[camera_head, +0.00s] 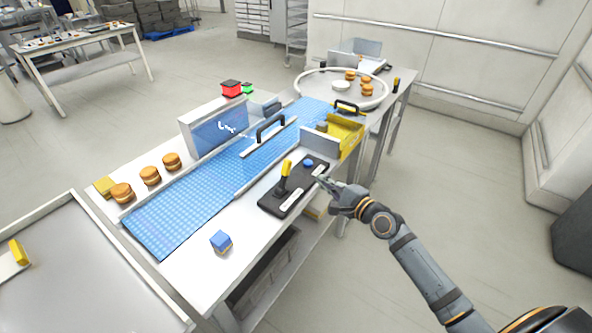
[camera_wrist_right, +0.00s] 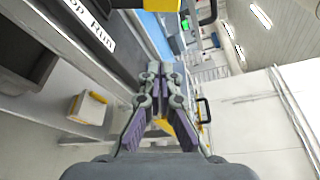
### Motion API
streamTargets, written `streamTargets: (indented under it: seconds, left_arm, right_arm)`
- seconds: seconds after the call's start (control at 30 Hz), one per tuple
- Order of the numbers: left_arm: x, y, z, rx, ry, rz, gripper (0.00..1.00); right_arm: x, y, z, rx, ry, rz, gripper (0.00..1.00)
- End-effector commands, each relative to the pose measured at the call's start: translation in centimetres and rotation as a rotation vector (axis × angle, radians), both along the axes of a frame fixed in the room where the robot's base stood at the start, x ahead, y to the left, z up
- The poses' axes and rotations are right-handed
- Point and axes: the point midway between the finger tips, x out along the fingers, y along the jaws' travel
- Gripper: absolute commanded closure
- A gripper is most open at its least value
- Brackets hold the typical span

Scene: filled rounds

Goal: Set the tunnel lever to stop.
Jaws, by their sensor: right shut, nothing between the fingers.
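The tunnel lever (camera_head: 286,168) has a yellow grip and stands on a black control plate (camera_head: 272,206) at the near edge of the conveyor table. It looks close to upright; I cannot tell which label it points to. A blue button (camera_head: 308,163) is on the same plate. A label strip (camera_wrist_right: 90,24) reading "...op Run" shows at the upper left in the right wrist view. My right gripper (camera_head: 320,181) is shut and empty, just right of the plate and apart from the lever. Its closed fingers also show in the wrist view (camera_wrist_right: 160,68). My left gripper is out of view.
A blue conveyor belt (camera_head: 172,221) runs along the table through a white-sided tunnel (camera_head: 187,136) with a red lamp (camera_head: 231,88) and a green lamp (camera_head: 247,88). A blue block (camera_head: 221,241) lies near the front edge. A yellow tray (camera_head: 345,138) stands beyond the plate.

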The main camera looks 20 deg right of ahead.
Motion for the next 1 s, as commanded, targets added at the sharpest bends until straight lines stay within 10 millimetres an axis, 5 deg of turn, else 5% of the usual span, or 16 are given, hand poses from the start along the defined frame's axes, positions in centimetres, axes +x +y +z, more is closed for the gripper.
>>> streamTargets:
  seconds: [0.57, 0.7, 1.0]
  left_arm:
    - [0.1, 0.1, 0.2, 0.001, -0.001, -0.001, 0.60]
    - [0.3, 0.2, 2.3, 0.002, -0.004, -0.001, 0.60]
    - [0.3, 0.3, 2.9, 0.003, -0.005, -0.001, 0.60]
  right_arm:
    - [9.5, 3.7, -1.1, 0.003, 0.000, 0.000, 1.00]
    - [7.8, 5.3, 0.2, 0.000, 0.002, 0.001, 1.00]
    - [7.0, 6.3, 0.3, -0.001, 0.001, 0.000, 1.00]
